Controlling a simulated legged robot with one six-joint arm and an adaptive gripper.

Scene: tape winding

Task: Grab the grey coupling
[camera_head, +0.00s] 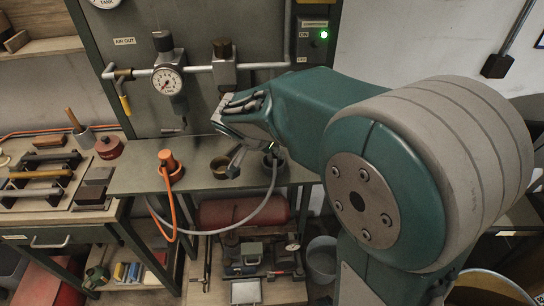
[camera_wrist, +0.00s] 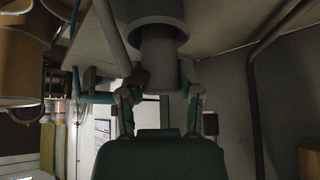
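The grey coupling (camera_wrist: 160,62) shows in the wrist view as a grey cylinder below a wider round grey part. My gripper (camera_wrist: 163,84) has one finger on each side of its lower end. The fingers are spread; the left fingertip looks close to or touching the cylinder, and a small gap shows at the right. In the head view my gripper (camera_head: 252,157) is at the right end of the bench, and the coupling is mostly hidden by the gripper and arm. A grey hose (camera_head: 271,192) hangs below there.
An orange coupling (camera_head: 169,162) with an orange hose stands left on the bench (camera_head: 140,183). A gauge (camera_head: 167,81) and pipes are on the panel behind. A tool tray (camera_head: 45,178) is far left.

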